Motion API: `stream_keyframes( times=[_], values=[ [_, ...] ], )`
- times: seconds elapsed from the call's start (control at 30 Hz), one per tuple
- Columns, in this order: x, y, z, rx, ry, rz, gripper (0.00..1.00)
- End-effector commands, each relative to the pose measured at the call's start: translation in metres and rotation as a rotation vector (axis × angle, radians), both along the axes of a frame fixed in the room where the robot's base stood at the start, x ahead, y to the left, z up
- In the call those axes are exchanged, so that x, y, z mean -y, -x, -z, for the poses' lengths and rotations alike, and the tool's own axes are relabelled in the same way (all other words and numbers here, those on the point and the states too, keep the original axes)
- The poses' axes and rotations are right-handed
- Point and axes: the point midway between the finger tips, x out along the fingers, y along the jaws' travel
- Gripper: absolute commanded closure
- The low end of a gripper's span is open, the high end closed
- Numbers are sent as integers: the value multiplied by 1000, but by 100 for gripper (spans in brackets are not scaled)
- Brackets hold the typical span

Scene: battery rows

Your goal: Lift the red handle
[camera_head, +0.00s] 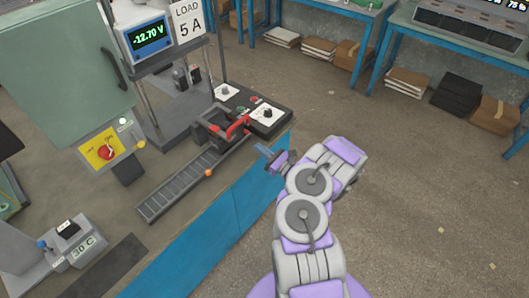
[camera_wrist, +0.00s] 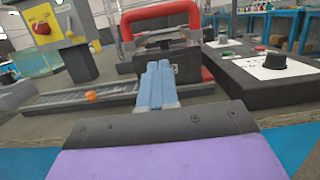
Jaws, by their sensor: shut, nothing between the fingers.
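The red handle (camera_wrist: 207,55) shows large in the wrist view as a thick red bar bent over a dark frame, ahead of my gripper. In the head view the red handle (camera_head: 238,127) is on the bench beside the black control box. My gripper (camera_wrist: 157,68) has blue fingers that are shut together and empty. In the wrist view the fingertips overlap the dark frame under the red bar. In the head view my gripper (camera_head: 265,150) is to the right of the handle, apart from it, near the bench's blue front edge.
A black control box (camera_head: 268,116) with knobs stands right of the handle. A meter (camera_head: 147,36) reads -12.70 V beside a "LOAD 5 A" sign (camera_head: 187,19).

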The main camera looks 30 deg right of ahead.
Motion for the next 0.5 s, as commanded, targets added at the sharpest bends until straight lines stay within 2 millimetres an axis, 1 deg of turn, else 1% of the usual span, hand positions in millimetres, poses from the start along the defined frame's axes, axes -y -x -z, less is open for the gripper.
stream_keyframes(
  times=[0.03,0.3,0.5],
  values=[
    [-6,-10,0,2,0,-5,100],
    [-22,-57,-12,4,0,-3,100],
    [-24,-67,-33,3,0,0,100]
  ],
)
